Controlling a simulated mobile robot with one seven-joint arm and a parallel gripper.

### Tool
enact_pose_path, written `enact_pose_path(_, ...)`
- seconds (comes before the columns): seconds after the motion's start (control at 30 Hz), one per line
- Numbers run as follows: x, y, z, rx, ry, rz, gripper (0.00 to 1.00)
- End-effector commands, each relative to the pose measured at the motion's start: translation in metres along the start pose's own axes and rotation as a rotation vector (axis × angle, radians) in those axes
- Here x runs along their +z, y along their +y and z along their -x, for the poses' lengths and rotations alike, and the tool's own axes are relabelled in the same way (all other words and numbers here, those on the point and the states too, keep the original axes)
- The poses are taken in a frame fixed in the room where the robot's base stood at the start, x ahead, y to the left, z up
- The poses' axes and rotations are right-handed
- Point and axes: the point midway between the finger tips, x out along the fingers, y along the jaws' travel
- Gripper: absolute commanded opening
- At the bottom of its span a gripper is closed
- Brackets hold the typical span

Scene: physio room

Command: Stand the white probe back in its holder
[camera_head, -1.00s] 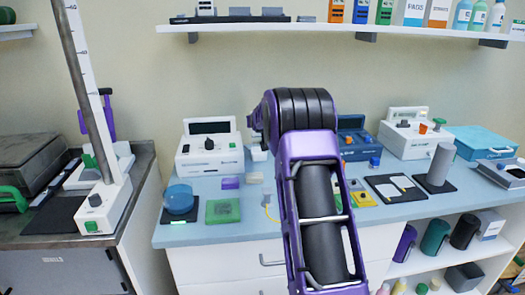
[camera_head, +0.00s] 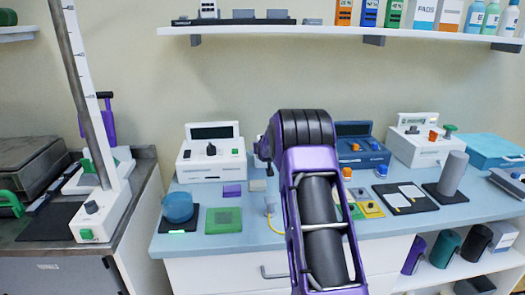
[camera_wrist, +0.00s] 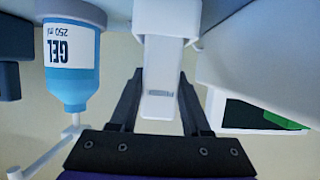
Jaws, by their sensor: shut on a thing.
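The white probe (camera_wrist: 160,85) shows in the middle of the wrist view, between the two dark fingers of my gripper (camera_wrist: 158,100). The gripper is shut on it. A wider white part joins it at the top of the wrist view; I cannot tell whether that is the probe's head or part of the holder. In the head view my purple and black arm reaches over the counter and hides the gripper and probe. I cannot make out the holder for sure in either view.
A blue-and-white gel bottle (camera_wrist: 72,65) is left of the gripper in the wrist view, and a white device with a dark screen (camera_wrist: 250,115) is at right. On the counter (camera_head: 235,243) stand a white console (camera_head: 211,165), a blue console (camera_head: 362,157) and a grey cylinder (camera_head: 452,173).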

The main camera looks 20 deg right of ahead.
Motion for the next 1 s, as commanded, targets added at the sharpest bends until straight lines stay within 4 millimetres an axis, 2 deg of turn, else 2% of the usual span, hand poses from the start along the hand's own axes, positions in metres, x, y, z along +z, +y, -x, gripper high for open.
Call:
enact_pose_path(0.07,0.0105,0.0001,-0.0042,0.000,-0.001,0.000,0.00)
enact_pose_path(0.43,0.0151,0.0001,-0.0063,0.000,0.001,0.000,0.00)
enact_pose_path(0.47,0.0140,0.0001,-0.0056,0.000,-0.001,0.000,0.53)
enact_pose_path(0.6,0.0139,0.0000,-0.0055,0.000,-0.001,0.000,0.77)
enact_pose_path(1.0,0.0103,0.0001,-0.0025,0.000,-0.001,0.000,0.77)
